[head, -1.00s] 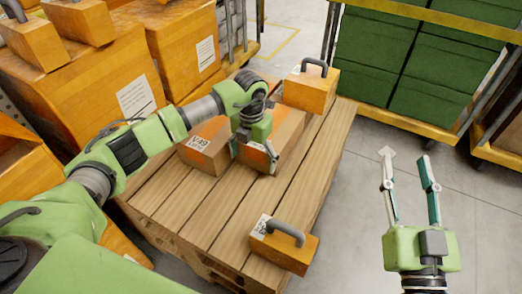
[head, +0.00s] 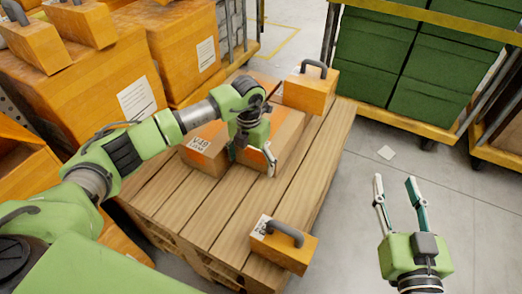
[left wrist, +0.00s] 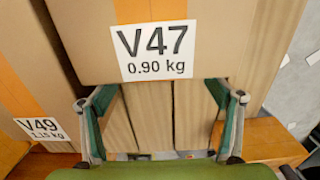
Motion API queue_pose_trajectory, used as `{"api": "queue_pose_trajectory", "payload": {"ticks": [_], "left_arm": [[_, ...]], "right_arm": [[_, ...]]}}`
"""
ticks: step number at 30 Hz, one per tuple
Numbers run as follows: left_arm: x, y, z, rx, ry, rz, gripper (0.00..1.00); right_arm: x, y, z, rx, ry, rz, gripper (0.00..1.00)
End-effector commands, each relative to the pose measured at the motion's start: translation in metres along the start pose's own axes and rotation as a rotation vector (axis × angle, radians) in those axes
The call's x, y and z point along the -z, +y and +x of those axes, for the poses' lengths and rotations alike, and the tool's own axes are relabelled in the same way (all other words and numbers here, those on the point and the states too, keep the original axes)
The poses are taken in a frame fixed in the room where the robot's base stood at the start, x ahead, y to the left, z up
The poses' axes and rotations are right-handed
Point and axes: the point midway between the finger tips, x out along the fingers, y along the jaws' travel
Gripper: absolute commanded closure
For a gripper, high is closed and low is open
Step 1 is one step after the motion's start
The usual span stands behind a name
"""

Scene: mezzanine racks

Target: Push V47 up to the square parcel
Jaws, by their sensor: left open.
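V47 (head: 287,125) is a brown cardboard box on the wooden pallet, partly hidden by my left gripper in the head view. In the left wrist view, its label "V47 0.90 kg" (left wrist: 153,51) faces me. My left gripper (head: 253,162) is open and empty at its near face, fingers spread; I cannot tell whether they touch it. V49 (head: 204,152) stands to its left, also in the left wrist view (left wrist: 20,100). Another brown box top (head: 262,78) shows behind my arm; I cannot tell whether this is the square parcel. My right gripper (head: 395,180) is open and empty over the floor.
Orange blocks with dark handles stand at the pallet's far corner (head: 310,92) and near edge (head: 290,250). The pallet (head: 185,215) has bare planks at front left. Orange crates (head: 105,70) line the left; a cart with green crates (head: 375,65) stands behind.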

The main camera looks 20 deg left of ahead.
Motion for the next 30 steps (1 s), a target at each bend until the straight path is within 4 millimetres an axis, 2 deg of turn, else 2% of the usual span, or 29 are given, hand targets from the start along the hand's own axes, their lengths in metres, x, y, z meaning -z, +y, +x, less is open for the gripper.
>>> {"api": "queue_pose_trajectory", "payload": {"ticks": [30], "left_arm": [[0.014, 0.0, -0.001, 0.0, 0.0, 0.0, 0.17]], "right_arm": [[-0.057, 0.007, -0.015, -0.016, -0.274, -0.002, 0.6]]}}
